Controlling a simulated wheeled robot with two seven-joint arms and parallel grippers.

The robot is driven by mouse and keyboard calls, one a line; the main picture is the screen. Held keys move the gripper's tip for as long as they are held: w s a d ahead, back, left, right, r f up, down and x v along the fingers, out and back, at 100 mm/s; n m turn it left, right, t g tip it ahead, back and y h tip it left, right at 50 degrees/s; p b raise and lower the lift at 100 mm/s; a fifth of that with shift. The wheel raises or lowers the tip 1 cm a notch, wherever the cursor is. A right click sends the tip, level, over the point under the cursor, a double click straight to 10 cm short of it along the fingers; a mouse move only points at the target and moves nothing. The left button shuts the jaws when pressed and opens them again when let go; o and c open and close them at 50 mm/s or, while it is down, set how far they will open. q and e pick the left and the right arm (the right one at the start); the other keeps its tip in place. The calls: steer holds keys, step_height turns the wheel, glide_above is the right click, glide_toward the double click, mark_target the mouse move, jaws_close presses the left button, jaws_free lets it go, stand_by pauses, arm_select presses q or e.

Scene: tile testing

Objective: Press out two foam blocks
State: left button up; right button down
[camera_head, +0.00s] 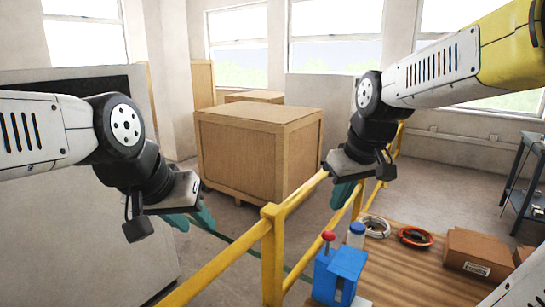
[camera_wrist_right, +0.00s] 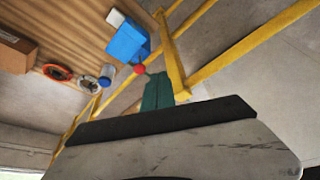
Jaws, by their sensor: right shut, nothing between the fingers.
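A blue device (camera_head: 343,272) with a red ball knob (camera_head: 328,235) stands at the near left edge of the wooden table; the device also shows in the right wrist view (camera_wrist_right: 127,42). I cannot make out any foam blocks. My right gripper (camera_head: 342,194) has teal fingers pointing down, shut and empty, in the air above and behind the device. In the right wrist view its fingers (camera_wrist_right: 157,92) are together, near the red knob in the picture. My left gripper (camera_head: 190,219) hangs left of the yellow rail, its teal fingers apart and empty.
The wooden table (camera_head: 405,275) carries a blue-capped white container (camera_head: 356,235), a white coil (camera_head: 376,226), an orange ring (camera_head: 415,237) and a cardboard box (camera_head: 478,254). A yellow rail (camera_head: 273,255) runs along its left. A large wooden crate (camera_head: 258,150) stands behind.

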steer(key=s+m+t, duration=0.2)
steer(key=s+m, duration=0.1)
steer(key=s, duration=0.6)
steer(key=shift+a+r+m+y, duration=0.2)
steer(key=shift+r+m+y, duration=0.1)
steer(key=shift+m, duration=0.1)
steer(key=w+d+f+n+g+h, duration=0.1)
steer(key=w+f+n+g, duration=0.2)
steer(key=w, duration=0.9)
steer(key=w+d+f+n+g+h, duration=0.1)
steer(key=w+f+n+g+h, duration=0.1)
steer(key=w+f+n, duration=0.5)
steer(key=w+n+g, duration=0.1)
steer(key=w, duration=0.4)
steer(key=shift+d+f, duration=0.15)
steer(key=shift+f, duration=0.2)
steer(key=shift+f, duration=0.1)
